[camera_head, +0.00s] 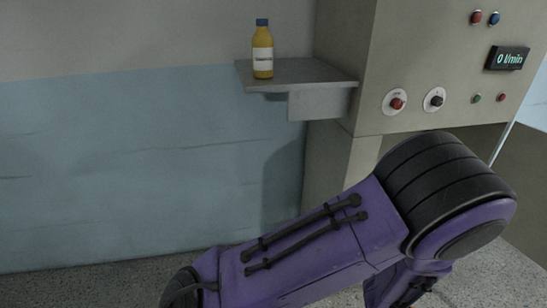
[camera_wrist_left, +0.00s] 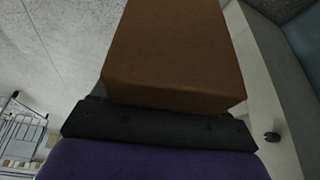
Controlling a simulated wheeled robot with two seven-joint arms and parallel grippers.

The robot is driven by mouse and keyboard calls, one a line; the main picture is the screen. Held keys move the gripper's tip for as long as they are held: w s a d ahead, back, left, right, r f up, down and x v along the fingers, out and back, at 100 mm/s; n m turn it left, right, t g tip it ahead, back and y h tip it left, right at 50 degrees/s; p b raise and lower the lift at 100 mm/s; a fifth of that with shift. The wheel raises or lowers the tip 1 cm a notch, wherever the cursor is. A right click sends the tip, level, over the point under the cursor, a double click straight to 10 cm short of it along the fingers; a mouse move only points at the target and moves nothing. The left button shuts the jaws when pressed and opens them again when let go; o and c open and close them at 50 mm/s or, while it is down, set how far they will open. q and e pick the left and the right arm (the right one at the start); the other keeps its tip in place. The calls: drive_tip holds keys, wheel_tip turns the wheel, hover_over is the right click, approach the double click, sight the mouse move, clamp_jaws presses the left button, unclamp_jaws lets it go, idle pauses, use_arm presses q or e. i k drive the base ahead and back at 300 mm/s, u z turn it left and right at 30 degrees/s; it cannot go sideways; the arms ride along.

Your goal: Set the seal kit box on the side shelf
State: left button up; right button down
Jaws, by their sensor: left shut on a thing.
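A plain brown box (camera_wrist_left: 175,50), which I take as the seal kit box, fills the upper middle of the left wrist view. My left gripper (camera_wrist_left: 160,122) is shut on this box; its fingertips are mostly hidden. Neither the box nor my grippers show in the head view. My right gripper is not in view.
The machine cabinet (camera_head: 440,55) with knobs, buttons and a display stands right of the shelf and juts forward. A bracket (camera_head: 318,103) is under the shelf. In the left wrist view a wire rack (camera_wrist_left: 20,130) stands at the lower left.

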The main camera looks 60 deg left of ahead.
sight(317, 74)
drive_tip(key=k, duration=0.1)
drive_tip(key=u, duration=1.2)
